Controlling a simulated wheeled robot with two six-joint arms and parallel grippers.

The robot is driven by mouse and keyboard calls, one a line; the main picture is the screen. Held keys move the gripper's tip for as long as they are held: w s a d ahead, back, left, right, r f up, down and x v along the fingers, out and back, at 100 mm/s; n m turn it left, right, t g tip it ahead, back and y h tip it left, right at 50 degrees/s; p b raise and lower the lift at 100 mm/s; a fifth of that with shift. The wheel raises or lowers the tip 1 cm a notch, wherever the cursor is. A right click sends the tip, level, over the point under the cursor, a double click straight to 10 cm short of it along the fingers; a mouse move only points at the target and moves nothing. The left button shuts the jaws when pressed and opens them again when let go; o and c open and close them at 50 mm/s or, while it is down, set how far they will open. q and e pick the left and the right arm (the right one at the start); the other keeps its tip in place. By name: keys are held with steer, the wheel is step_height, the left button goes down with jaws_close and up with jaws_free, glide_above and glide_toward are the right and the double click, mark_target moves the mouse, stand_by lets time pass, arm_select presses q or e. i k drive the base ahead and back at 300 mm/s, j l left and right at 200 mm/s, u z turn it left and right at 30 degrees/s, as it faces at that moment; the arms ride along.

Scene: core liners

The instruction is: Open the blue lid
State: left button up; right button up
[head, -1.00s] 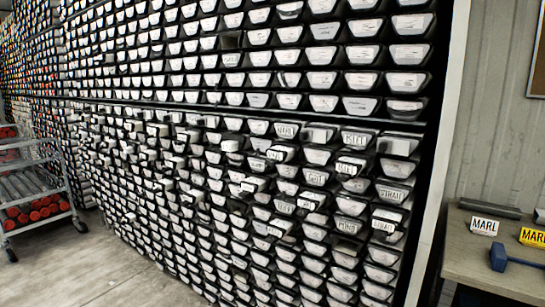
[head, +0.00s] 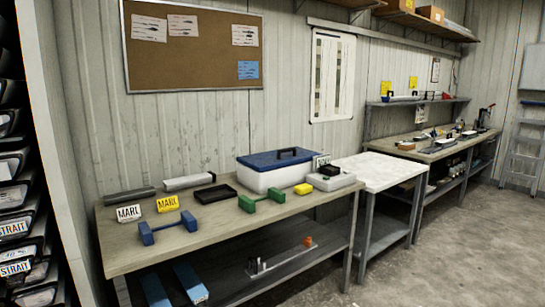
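In the head view, a white box with a blue lid (head: 270,158) stands toward the back right of the near workbench. The lid has a dark handle on top and lies shut on the white box body (head: 262,181). Neither of my grippers is in view.
The workbench (head: 120,254) also holds a green dumbbell-shaped piece (head: 262,203) in front of the box, a blue one (head: 168,228), a black tray (head: 215,193), a yellow block (head: 303,188) and MARL blocks (head: 129,213). A white-topped table (head: 375,172) adjoins. Floor at right is clear.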

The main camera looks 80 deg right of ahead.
mark_target(267, 161)
steer(key=z, duration=2.65)
steer(key=i+z, duration=0.3)
steer(key=i, duration=0.2)
steer(key=i+z, duration=0.35)
steer(key=i, duration=0.15)
